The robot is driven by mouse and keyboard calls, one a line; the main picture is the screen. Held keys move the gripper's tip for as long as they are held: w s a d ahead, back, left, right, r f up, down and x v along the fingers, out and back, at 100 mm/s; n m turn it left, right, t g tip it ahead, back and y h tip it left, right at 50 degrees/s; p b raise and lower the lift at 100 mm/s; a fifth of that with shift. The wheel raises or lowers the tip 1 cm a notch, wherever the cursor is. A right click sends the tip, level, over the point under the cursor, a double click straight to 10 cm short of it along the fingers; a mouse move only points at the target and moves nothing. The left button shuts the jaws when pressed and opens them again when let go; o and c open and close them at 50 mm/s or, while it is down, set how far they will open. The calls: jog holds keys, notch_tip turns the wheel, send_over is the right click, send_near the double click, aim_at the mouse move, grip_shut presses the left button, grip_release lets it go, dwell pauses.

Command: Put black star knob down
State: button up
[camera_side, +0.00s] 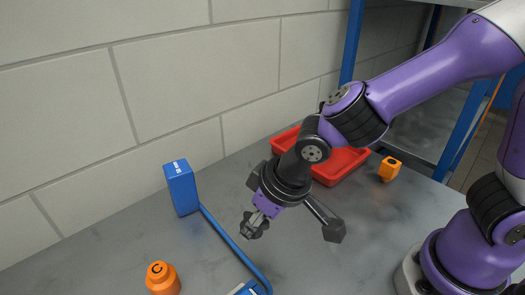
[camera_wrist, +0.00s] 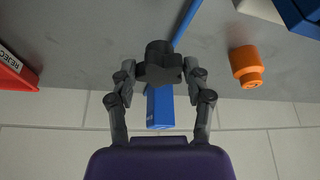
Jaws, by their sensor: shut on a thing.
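The black star knob (camera_side: 254,224) is between the fingertips of my gripper (camera_side: 261,213) in the side view. My gripper is shut on it and points down and to the left. In the wrist view the dark lobed knob (camera_wrist: 159,62) is pinched between both fingers of my gripper (camera_wrist: 159,76). The knob appears to be over the grey table (camera_side: 110,247); I cannot tell whether it touches the surface.
A blue box (camera_side: 181,187) stands behind the knob, with a blue strip (camera_side: 222,235) running from it. An orange cylinder marked C (camera_side: 162,279) is at the front left. Wall at the back.

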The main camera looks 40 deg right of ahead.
aim_at(259, 236)
notch_tip(259, 236, down, 5)
jog(key=shift+r, duration=0.1)
dwell(0.3)
jog(key=o, duration=1.1)
jog(key=shift+f, duration=0.2)
jog(key=shift+c, duration=0.2)
jog(key=shift+r, duration=0.15)
jog(key=shift+r, duration=0.25)
jog(key=v, duration=1.1)
jog(key=s+d+r+m, duration=0.1)
jog(key=d+r, duration=0.1)
jog(key=d, duration=0.5)
jog(key=s+d+r+m+t+h, duration=0.1)
jog(key=d+r+m, duration=0.1)
jog(key=d, duration=0.5)
jog(key=shift+s+d+r, duration=0.35)
jog(key=shift+s+r, duration=0.05)
jog(key=shift+r, duration=0.2)
